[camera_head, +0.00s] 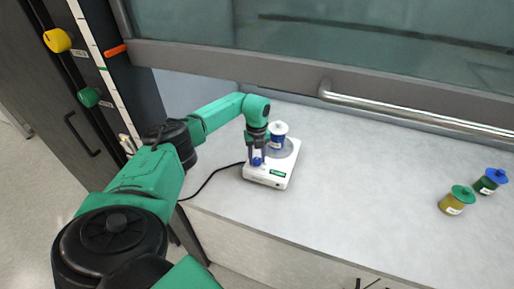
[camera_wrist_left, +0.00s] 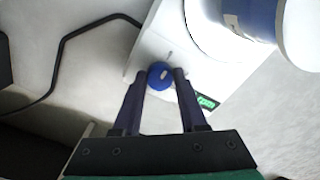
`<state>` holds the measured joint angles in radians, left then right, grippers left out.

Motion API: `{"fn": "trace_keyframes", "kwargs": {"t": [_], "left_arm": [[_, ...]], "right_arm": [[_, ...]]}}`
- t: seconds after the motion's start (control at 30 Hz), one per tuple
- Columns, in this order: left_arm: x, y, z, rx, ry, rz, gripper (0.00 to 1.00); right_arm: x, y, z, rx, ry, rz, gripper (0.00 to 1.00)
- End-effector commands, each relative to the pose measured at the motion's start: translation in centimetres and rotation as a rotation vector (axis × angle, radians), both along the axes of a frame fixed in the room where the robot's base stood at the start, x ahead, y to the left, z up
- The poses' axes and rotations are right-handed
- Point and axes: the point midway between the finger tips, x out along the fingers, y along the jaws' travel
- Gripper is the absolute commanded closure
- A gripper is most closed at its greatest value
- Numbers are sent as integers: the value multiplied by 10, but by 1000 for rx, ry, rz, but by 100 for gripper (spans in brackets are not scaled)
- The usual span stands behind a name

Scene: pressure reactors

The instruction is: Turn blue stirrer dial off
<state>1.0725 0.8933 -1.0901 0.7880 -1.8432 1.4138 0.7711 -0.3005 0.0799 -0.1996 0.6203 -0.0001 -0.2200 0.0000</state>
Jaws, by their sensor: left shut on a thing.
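The blue stirrer dial (camera_head: 257,161) is on the front left of the white stirrer (camera_head: 278,178). In the left wrist view the dial (camera_wrist_left: 160,75) is round, with a pale mark on its face. My left gripper (camera_head: 256,157) comes down over the dial, and its two dark fingers (camera_wrist_left: 161,80) are shut on it from both sides. A blue vessel with a white lid (camera_head: 278,130) stands on the stirrer's round plate behind the gripper. My right gripper is in neither view.
A green-lidded yellow jar (camera_head: 457,200) and a blue-lidded green jar (camera_head: 490,181) stand at the right. A raised glass sash with a metal handle bar (camera_head: 420,117) is behind. A black cable (camera_head: 207,181) runs left from the stirrer. The counter's middle is clear.

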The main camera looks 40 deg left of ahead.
Motion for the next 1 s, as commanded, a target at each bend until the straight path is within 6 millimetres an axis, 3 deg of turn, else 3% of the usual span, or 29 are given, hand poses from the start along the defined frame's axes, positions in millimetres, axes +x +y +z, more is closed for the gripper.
{"fn": "trace_keyframes", "kwargs": {"t": [0.43, 0.47, 0.53, 0.87, 1.0], "left_arm": [[2, 1, 3, 1, -10, 16, 100], [2, 1, 3, 1, -9, 15, 55], [2, 1, 3, 1, -9, 15, 28], [1, 1, 2, 1, -4, 12, 28], [2, 1, 14, 0, -6, 13, 28]], "right_arm": [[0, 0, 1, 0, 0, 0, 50], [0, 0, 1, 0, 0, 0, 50], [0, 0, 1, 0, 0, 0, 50], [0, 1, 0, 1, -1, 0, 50], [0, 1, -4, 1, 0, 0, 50]]}}
